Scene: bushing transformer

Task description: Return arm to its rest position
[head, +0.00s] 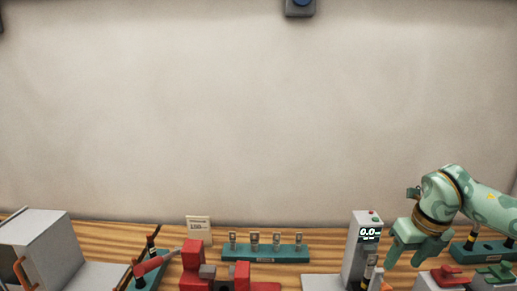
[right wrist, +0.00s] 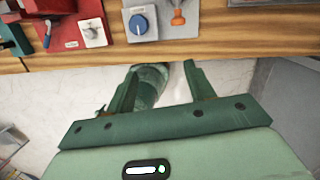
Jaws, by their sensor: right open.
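My right arm comes in from the right edge of the head view. Its pale green gripper (head: 407,262) points down over the right part of the wooden bench (head: 330,262), just right of a grey instrument with a "0.0" display (head: 369,234). In the right wrist view the two dark green fingers (right wrist: 160,68) stand apart with nothing held between them. A rounded green part shows beyond them, below the bench edge (right wrist: 230,48). My left gripper is in neither view.
A teal rack (head: 265,254) with several small pieces, a red fixture (head: 192,262) and a grey machine (head: 40,243) stand on the bench. The wrist view shows a blue knob (right wrist: 138,24) and an orange switch (right wrist: 178,18) along the bench.

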